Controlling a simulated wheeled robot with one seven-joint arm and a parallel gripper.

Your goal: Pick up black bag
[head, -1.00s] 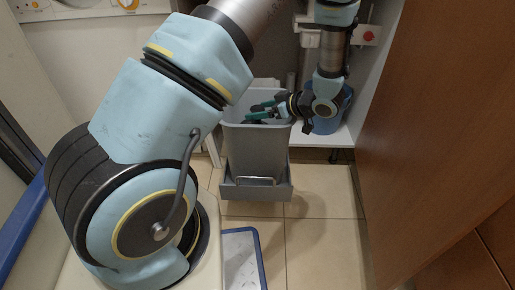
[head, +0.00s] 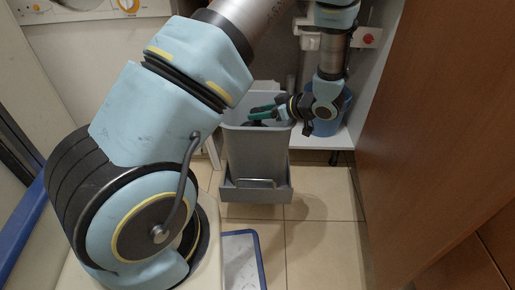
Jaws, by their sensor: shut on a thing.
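My gripper (head: 262,113) reaches in from the right over the top of a grey bin (head: 256,158). Its green fingers lie level across the bin's opening. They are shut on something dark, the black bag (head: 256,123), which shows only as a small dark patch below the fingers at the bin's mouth. The bin's front wall and the gripper hide the rest of the bag.
The grey bin stands on a pull-out holder (head: 256,195) with a handle in front of an open cabinet. A blue bucket (head: 330,125) stands behind my wrist. A brown wooden door (head: 440,130) closes off the right.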

